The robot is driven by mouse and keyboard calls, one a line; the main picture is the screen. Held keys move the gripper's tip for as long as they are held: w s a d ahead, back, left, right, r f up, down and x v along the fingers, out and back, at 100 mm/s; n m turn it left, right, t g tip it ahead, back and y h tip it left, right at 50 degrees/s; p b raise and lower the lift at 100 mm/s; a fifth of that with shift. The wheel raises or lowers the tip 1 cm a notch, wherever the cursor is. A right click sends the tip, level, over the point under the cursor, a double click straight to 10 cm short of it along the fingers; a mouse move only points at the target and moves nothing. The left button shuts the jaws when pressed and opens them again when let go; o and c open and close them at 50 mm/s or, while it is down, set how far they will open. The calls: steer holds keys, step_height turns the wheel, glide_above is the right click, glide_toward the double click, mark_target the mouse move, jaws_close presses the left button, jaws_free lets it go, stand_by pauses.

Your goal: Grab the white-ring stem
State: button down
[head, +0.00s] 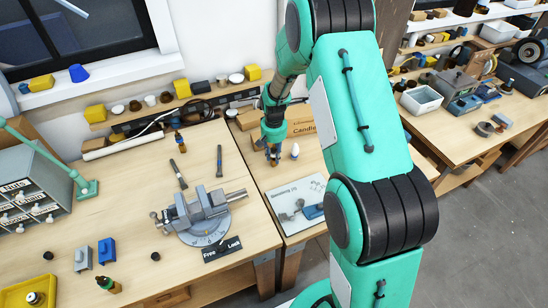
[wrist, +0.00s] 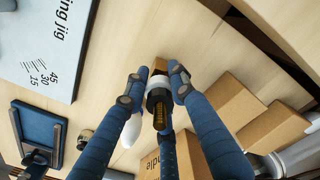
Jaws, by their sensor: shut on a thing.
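The white-ring stem (wrist: 158,84) shows in the wrist view as a dark upright piece with a white band and a brass-coloured threaded part. In the head view my gripper (head: 273,156) points down over the right-hand bench, behind the jig board; the stem is mostly hidden there by the fingers. I cannot tell whether the stem touches the bench.
A white bulb (head: 295,151) stands close to the right of my gripper. The jig board (head: 297,203) lies in front, and cardboard boxes (head: 301,118) stand behind. A grey vise (head: 204,211) is on the left bench.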

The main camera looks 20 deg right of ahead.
mark_target(274, 150)
steer(key=shift+w+r, duration=0.1)
steer(key=shift+r, duration=0.45)
steer(key=shift+s+r, duration=0.25)
steer(key=shift+r, duration=0.7)
steer(key=s+a, duration=0.1)
steer(key=s, duration=0.4)
steer(key=s+r, duration=0.1)
steer(key=s, duration=0.4)
steer(key=s+a, duration=0.1)
steer(key=s, duration=0.4)
steer(key=shift+s+a+r+p, duration=0.15)
steer(key=shift+s+a+p, duration=0.1)
steer(key=shift+a+p, duration=0.05)
